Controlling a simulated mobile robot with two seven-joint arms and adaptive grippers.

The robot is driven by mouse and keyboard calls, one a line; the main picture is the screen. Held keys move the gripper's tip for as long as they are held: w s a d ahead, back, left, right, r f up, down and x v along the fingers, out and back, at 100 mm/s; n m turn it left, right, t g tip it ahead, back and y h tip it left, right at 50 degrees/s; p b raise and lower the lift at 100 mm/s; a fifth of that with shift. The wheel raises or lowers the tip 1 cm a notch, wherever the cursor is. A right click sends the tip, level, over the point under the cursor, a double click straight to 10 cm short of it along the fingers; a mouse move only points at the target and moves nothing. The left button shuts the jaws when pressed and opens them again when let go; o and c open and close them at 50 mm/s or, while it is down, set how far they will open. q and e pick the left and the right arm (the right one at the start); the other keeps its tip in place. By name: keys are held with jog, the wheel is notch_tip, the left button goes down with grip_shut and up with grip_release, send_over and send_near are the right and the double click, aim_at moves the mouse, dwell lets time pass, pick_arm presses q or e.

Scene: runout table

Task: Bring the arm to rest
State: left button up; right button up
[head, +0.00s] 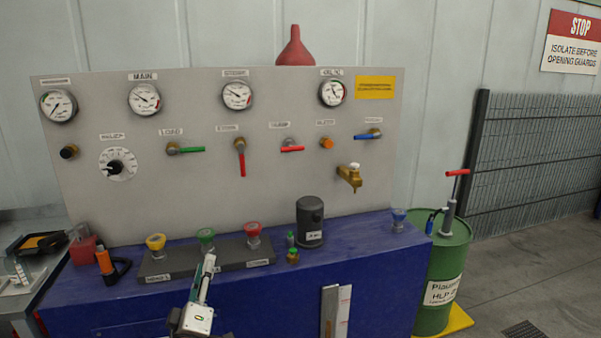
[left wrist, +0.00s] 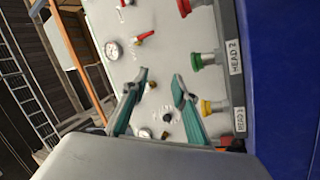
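My left gripper (head: 208,262) reaches up from the bottom of the head view, over the front of the blue bench, just below the green-capped fitting (head: 205,237) in the picture. In the left wrist view its two teal fingers (left wrist: 160,80) stand apart with nothing between them. That view is turned on its side, and the fingers point at the grey gauge panel (left wrist: 165,75). Whether the gripper touches the fitting block cannot be told from the head view, but the wrist view shows no contact at the fingertips. My right gripper is not in view.
The blue bench (head: 380,262) carries a block of yellow, green and red fittings (head: 210,262), a dark cylinder (head: 310,225) and an orange-handled tool (head: 107,265). The gauge panel (head: 210,190) stands behind, with levers and a brass tap (head: 350,178). A green drum (head: 440,270) stands right.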

pick_arm(q)
jog(key=s+d+f+m+g+h, duration=0.1)
jog(key=s+f+m+g+h, duration=0.15)
jog(key=s+f+m, duration=0.4)
jog(key=s+d+f+m+g+h, duration=0.1)
jog(key=s+d+f+m+g, duration=0.15)
jog(key=s+f, duration=0.75)
jog(key=s+f+m+g, duration=0.5)
jog(key=s+f+m, duration=0.2)
jog(key=s+f, duration=0.7)
jog(key=s, duration=0.2)
jog(key=shift+s+g, duration=0.4)
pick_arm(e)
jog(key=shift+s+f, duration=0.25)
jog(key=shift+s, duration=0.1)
